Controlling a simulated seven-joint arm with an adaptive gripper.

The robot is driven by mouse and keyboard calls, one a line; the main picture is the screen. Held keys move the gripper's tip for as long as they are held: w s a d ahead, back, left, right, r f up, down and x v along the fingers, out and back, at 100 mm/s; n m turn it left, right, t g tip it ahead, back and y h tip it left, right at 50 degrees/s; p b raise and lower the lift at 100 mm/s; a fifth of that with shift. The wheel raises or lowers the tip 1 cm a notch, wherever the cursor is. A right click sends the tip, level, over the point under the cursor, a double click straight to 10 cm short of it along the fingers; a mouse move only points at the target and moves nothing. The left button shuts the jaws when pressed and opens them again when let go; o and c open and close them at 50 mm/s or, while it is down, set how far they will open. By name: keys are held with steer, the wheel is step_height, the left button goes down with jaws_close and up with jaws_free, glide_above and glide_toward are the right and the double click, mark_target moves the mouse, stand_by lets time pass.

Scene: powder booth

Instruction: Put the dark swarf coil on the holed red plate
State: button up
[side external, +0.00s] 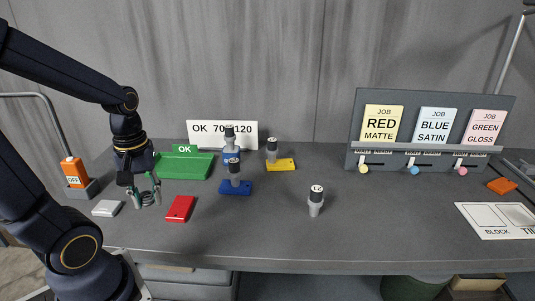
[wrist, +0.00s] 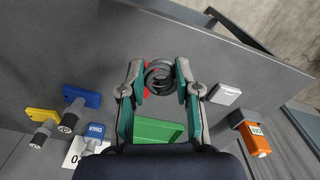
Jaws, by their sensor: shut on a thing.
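The dark swarf coil (wrist: 150,75) is a black ring of several turns, held between the fingertips of my gripper (wrist: 160,78) in the wrist view. In the side view my gripper (side external: 146,198) points down, just left of the red plate (side external: 179,209), and the coil is hard to make out there. The red plate lies flat on the table, with a small mark near its far end that may be the hole. In the wrist view, only slivers of red (wrist: 147,92) show behind the coil and left finger. The coil's height above the table is unclear.
A white block (side external: 107,208) lies left of my gripper, and an orange bottle (side external: 74,172) stands farther left. A green tray (side external: 185,166) is behind. Blue (side external: 236,188) and yellow (side external: 281,165) plates bear grey, black-capped pieces. The table's front middle is clear.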

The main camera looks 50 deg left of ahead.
steer(key=s+a+r+n, duration=0.1)
steer(key=s+a+n, duration=0.1)
glide_above(180, 207)
steer(key=f, duration=0.9)
steer(key=shift+s, duration=0.2)
steer(key=shift+w+f, duration=0.15)
steer(key=shift+f, duration=0.1)
steer(key=shift+w+f, duration=0.15)
steer(key=shift+f, duration=1.45)
steer(key=shift+f, duration=0.1)
steer(key=o, duration=0.8)
